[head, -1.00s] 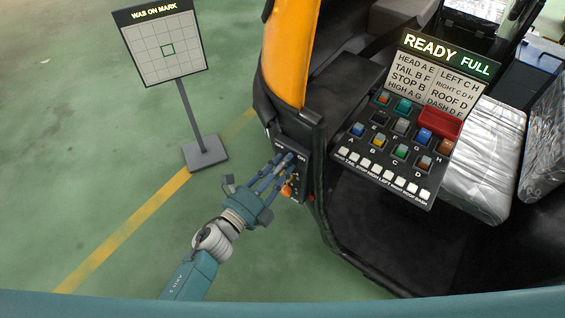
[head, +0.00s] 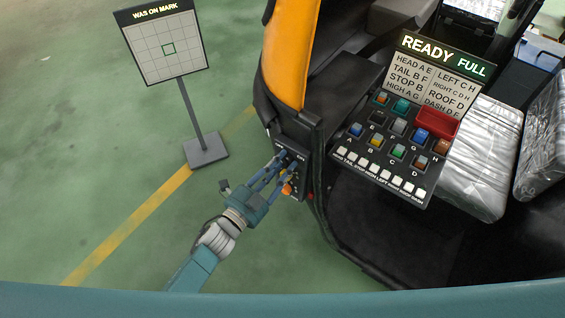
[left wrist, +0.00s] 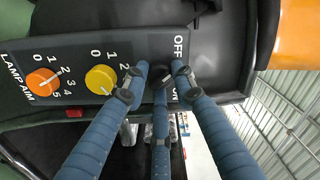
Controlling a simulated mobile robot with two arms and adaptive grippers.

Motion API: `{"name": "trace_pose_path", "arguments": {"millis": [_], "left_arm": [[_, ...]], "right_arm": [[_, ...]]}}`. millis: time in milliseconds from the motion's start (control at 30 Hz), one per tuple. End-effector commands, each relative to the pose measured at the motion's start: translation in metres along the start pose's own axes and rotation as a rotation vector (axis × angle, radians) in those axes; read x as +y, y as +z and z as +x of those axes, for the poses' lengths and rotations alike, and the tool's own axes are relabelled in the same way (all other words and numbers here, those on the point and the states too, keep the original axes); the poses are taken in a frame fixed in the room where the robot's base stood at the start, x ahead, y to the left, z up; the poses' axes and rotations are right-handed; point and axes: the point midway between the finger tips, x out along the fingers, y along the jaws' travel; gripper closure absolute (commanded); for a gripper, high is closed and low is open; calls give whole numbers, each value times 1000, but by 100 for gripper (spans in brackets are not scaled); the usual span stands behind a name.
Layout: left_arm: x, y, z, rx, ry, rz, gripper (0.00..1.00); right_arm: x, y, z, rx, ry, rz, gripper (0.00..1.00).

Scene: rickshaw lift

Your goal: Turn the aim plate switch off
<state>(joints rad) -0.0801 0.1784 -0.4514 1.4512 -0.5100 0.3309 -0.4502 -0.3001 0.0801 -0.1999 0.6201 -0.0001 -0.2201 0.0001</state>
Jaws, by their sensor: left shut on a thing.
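The aim plate (head: 166,48) is a gridded board on a stand at the upper left in the head view. It reads "WAS ON MARK", with a green square near its middle. The dark switch panel (head: 291,150) is on the side of the vehicle. In the left wrist view, the switch (left wrist: 162,80) lies between the OFF and ON labels, mostly hidden by fingers. My left gripper (left wrist: 160,76) has its three blue fingertips closed around it. The gripper (head: 279,166) also shows at the panel in the head view. My right gripper is not in view.
An orange knob (left wrist: 43,83) marked LAMP AIM and a yellow knob (left wrist: 100,79) sit beside the switch. A button console (head: 390,150) reading "READY FULL" stands inside the vehicle. The orange vehicle pillar (head: 291,55) rises above the panel.

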Motion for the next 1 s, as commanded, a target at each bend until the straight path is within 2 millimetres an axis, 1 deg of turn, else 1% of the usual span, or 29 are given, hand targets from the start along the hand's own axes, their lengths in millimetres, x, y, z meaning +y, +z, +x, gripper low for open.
{"name": "trace_pose_path", "arguments": {"millis": [33,300,767,800,867,1000], "left_arm": [[-3,2,0,-3,-2,-18,100],[-2,2,0,-3,-2,-87,100],[-1,3,0,-4,-2,-98,100],[-1,3,0,-4,-1,-98,68],[-1,2,0,-4,-1,-98,56],[0,2,0,-3,0,-97,55]], "right_arm": [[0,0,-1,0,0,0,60],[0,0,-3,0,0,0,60],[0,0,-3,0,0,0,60],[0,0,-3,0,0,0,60],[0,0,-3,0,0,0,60],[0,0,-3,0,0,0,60]]}}
